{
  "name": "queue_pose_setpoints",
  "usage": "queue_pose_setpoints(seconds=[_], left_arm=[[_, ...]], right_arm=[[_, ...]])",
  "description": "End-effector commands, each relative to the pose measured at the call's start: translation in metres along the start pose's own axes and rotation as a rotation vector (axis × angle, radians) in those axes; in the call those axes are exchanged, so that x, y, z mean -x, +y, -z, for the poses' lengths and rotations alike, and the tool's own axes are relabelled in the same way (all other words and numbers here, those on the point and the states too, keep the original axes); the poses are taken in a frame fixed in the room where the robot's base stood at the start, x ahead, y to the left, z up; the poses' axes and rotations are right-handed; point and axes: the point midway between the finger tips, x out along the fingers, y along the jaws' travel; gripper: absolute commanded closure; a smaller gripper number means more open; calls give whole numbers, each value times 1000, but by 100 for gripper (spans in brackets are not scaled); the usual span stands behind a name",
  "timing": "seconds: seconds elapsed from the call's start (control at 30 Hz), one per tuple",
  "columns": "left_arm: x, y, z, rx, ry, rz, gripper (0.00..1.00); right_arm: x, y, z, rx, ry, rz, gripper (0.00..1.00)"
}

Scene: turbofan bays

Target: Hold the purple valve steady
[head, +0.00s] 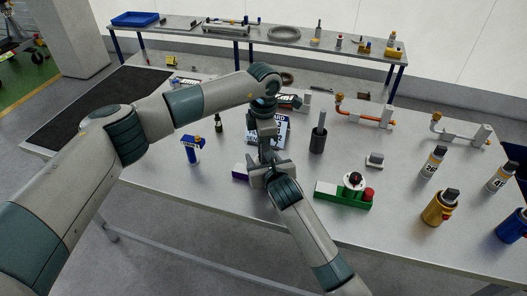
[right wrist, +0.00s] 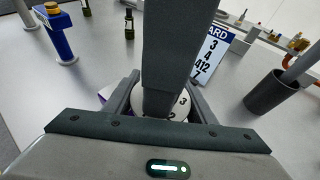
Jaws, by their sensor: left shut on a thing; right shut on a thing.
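The purple valve (head: 240,171) is on the table near the middle, mostly hidden behind my grippers. Only a purple end shows in the head view, and a purple corner (right wrist: 105,92) in the right wrist view. Its white numbered dial (right wrist: 181,104) shows between my right fingers. My right gripper (head: 262,168) reaches in from the front and is shut on the valve. My left gripper (head: 266,146) comes down from above, shut at the dial. A dark upright bar, apparently my left gripper, covers most of the dial in the right wrist view. The exact finger contacts are hidden.
A sign with numbers (head: 283,133) stands just behind the grippers. A blue device (head: 191,149) is to the left, a dark cup with a rod (head: 318,140) to the right. A green valve (head: 342,195) sits at front right. Bottles and canisters stand farther right.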

Motion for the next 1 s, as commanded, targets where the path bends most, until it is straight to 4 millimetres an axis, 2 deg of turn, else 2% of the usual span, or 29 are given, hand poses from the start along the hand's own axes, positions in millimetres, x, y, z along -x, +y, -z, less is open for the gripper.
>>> queue_pose_setpoints(seconds=[0.7, 1.0], left_arm=[[0, -1, -1, 665, -2, -2, 97], [0, -1, -1, 889, -3, -2, 97]], right_arm=[[0, 1, 0, 0, 0, -2, 83], [0, 1, 0, 0, 0, -2, 83]])
